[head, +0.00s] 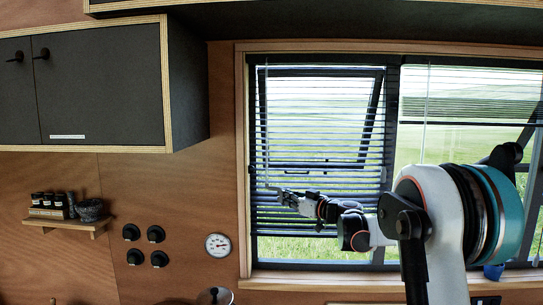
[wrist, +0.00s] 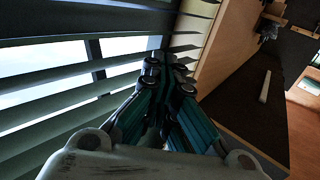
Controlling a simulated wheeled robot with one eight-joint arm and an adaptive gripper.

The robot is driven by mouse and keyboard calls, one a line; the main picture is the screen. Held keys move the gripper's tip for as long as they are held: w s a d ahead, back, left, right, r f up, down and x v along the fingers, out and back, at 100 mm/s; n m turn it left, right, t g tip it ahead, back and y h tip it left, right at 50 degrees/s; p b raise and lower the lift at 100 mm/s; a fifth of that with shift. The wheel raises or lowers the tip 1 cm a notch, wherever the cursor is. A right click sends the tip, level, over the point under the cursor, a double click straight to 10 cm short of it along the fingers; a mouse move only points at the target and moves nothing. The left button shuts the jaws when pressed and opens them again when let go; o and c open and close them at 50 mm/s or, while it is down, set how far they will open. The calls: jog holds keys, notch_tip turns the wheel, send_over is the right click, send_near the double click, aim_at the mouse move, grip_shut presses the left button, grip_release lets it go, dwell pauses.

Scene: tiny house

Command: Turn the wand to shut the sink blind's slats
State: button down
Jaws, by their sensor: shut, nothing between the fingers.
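The left window's blind (head: 318,117) hangs lowered, with thin dark slats and the green field showing through the gaps. Its slats fill the left of the wrist view (wrist: 60,128), with bright gaps between them. A thin pale upright line, perhaps the wand (head: 266,125), runs near the blind's left edge in the head view. I cannot make out a wand in the wrist view. My gripper (head: 281,191) is in front of the blind's lower left part, pointing left. Its fingers are together and empty in the wrist view (wrist: 167,65). I cannot tell whether it touches the slats.
Another blind (head: 465,104) hangs raised partway on the right window, with a pale cord or wand (head: 425,105). The wooden frame (head: 242,150) is just left of my gripper. A dark cabinet (head: 105,90) and small shelf (head: 68,225) are further left.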

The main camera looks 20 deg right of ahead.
jog(key=shift+s+a, duration=0.15)
jog(key=shift+a, duration=0.15)
jog(key=shift+s+a+b, duration=0.15)
jog(key=shift+s+a, duration=0.2)
jog(key=shift+a, duration=0.35)
jog(key=shift+s+a+b, duration=0.2)
jog(key=shift+s+a, duration=0.2)
jog(key=shift+a, duration=0.35)
jog(key=shift+s+a+b, duration=0.15)
jog(key=shift+s+a, duration=0.2)
jog(key=shift+a, duration=0.35)
jog(key=shift+d, duration=0.1)
jog(key=d+b+v, duration=0.1)
jog(key=v, duration=0.8)
jog(key=shift+w, duration=0.3)
dwell(0.5)
dwell(0.3)
